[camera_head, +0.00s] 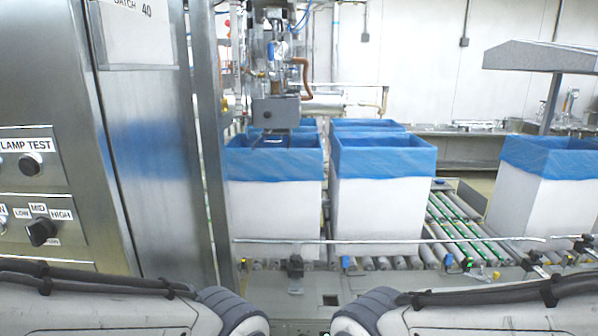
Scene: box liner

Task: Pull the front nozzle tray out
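A nozzle assembly (272,60) with hoses and fittings hangs above the left front box. At its lower end is a grey block (276,111), with a thin flat grey piece (272,139) under it over the blue-lined opening. I cannot tell for sure whether this flat piece is the front nozzle tray. My two arms show only as links along the bottom edge, one from the left and one from the right. Neither gripper is in view, and nothing is seen touching the nozzle assembly.
White boxes with blue liners, a left front one (275,210) and a right front one (378,210), stand on a roller conveyor (455,225) behind a thin rail (390,241). Another lined box (545,200) stands at right. A steel cabinet with a control panel (40,205) fills the left.

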